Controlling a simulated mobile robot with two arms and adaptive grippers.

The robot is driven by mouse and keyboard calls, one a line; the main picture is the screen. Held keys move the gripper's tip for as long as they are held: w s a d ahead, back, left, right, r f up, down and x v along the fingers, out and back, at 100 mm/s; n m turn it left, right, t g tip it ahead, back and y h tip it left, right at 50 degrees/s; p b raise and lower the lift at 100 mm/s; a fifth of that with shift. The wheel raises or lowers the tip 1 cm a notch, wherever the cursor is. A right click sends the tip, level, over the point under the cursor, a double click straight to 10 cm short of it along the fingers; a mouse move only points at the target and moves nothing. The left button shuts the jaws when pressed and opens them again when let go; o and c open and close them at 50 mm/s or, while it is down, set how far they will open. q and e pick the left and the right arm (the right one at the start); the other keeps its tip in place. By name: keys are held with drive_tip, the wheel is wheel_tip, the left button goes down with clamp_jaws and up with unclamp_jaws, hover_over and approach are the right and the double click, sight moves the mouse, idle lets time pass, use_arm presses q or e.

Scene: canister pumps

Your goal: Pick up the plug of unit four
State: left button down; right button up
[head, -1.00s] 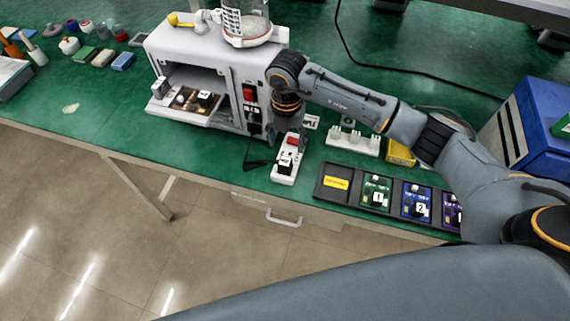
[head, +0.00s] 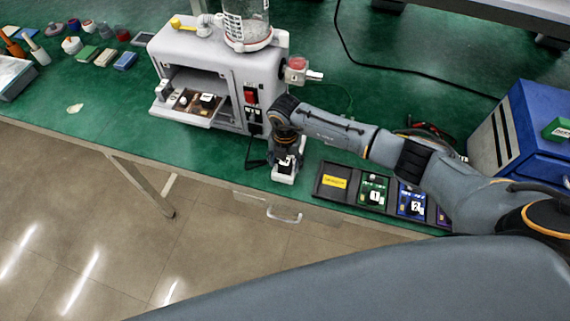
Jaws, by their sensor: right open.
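A white power strip (head: 284,177) lies near the table's front edge, right of the white machine (head: 215,58). A black cord (head: 257,163) runs at its left side. My right gripper (head: 285,157) points down over the strip and hides its upper part. It is open; I cannot tell whether its fingers touch anything. A small dark block with a pale mark shows at the fingertips, perhaps a plug, but its number is too small to read. No plug is clearly marked as unit four. My left gripper is not in view.
A black tray (head: 318,181) with a yellow label and modules marked 1 and 2 lies right of the strip. A blue box (head: 500,140) stands at the far right. The machine's front bay is open, with a shelf (head: 188,110) sticking out. My right arm crosses the table's right half.

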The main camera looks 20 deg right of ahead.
drive_tip(key=c, duration=1.2)
drive_tip(key=shift+c, duration=0.2)
drive_tip(key=shift+r, duration=0.15)
